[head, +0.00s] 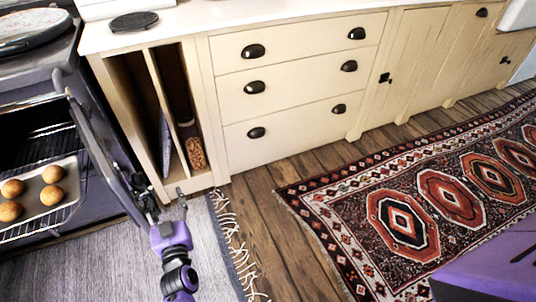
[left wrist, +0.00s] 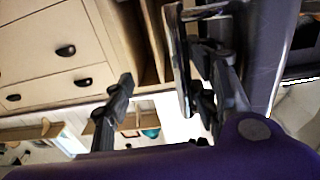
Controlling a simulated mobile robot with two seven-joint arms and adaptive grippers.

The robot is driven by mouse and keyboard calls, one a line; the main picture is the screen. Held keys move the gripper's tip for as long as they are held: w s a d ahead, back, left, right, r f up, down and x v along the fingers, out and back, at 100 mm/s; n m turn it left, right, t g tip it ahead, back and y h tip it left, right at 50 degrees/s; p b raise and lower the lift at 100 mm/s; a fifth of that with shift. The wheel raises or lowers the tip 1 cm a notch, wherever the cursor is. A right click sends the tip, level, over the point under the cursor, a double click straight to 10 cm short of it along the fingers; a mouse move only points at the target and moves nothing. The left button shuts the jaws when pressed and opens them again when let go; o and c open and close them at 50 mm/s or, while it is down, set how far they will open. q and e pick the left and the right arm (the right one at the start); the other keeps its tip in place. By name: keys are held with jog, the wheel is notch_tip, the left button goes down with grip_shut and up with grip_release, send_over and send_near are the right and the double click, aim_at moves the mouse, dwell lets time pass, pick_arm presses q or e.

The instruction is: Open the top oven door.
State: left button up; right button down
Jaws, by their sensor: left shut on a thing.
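The top oven door (head: 100,145) stands swung open at the left, seen nearly edge-on, with a dark rail along it. Behind it the oven cavity shows a wire rack and a tray (head: 60,203) with several round golden buns. My left gripper (head: 167,207) is at the door's lower free end and is shut on the door; the exact contact is hard to see. In the left wrist view, the gripper's fingers (left wrist: 162,76) look spread, with the right one against the door (left wrist: 178,65). My right gripper is not in view.
Cream drawers (head: 300,85) and an open slotted cabinet (head: 165,115) stand right of the door, close to its swing. A grey rug (head: 110,270) lies below the oven, and a red patterned rug (head: 440,195) lies at the right. Bare wooden floor lies between them.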

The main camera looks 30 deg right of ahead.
pick_arm(q)
jog(key=s+d, duration=0.1)
jog(key=s, duration=0.7)
jog(key=shift+d, duration=0.15)
jog(key=shift+f, duration=0.1)
